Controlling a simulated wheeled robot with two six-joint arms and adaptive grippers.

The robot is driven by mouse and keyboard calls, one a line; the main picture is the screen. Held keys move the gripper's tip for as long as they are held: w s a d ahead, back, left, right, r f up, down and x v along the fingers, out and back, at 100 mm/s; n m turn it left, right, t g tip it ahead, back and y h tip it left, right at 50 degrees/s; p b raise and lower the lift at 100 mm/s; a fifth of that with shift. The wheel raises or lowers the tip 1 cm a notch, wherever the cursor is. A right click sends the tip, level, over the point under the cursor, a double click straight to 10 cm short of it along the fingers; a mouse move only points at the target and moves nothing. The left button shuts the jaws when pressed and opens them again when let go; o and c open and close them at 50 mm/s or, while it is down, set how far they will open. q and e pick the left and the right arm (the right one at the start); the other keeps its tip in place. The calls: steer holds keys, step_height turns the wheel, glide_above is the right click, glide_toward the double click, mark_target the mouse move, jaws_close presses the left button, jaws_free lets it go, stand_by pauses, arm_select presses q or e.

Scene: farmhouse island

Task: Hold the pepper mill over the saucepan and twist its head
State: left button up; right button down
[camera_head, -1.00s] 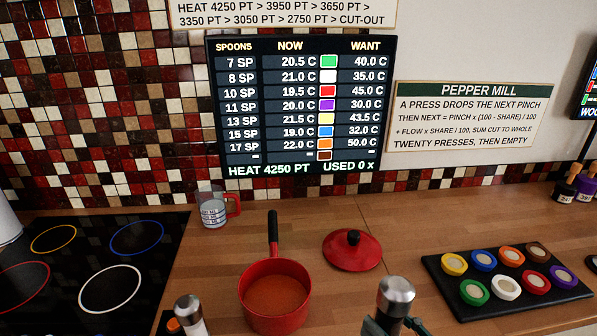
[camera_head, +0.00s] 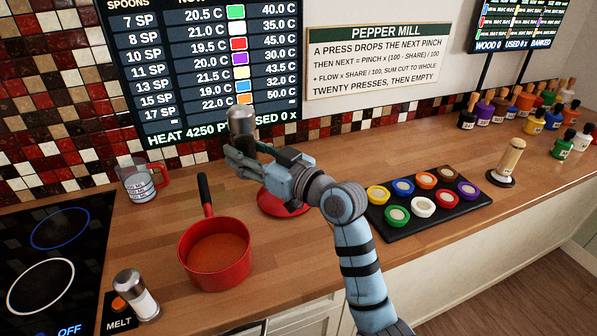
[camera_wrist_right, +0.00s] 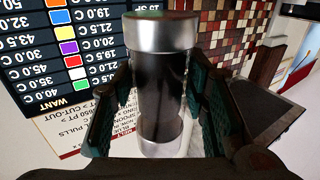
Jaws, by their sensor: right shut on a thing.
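The pepper mill (camera_head: 241,121), with a silver head and a dark body, is held up by my right gripper (camera_head: 243,153). In the right wrist view the mill (camera_wrist_right: 161,95) stands between the two fingers, dark and glassy with silver ends. The red saucepan (camera_head: 190,268) sits on the wooden counter, with reddish-brown contents and a black handle pointing back. In the head view the mill appears above and slightly right of the pan; whether it is directly over the pan I cannot tell. My left gripper is out of view.
A red lid (camera_head: 277,204) lies behind my right wrist. A second silver-topped mill (camera_head: 134,291) with pale contents stands front left, by the hob (camera_head: 92,262). A measuring jug (camera_head: 137,181) stands at the back. A black tray (camera_head: 399,232) of coloured pots lies right.

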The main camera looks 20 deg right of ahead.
steer(key=s+a+f+n+g+y, duration=0.1)
steer(key=a+f+n+g+y, duration=0.3)
steer(key=a, duration=0.6)
step_height(320, 180, down, 2)
steer(key=shift+s+f+y, duration=0.2)
steer(key=shift+f+y, duration=0.05)
steer(key=shift+y, duration=0.35)
steer(key=shift+a, duration=0.1)
step_height(320, 180, down, 6)
steer(key=shift+f, duration=0.25)
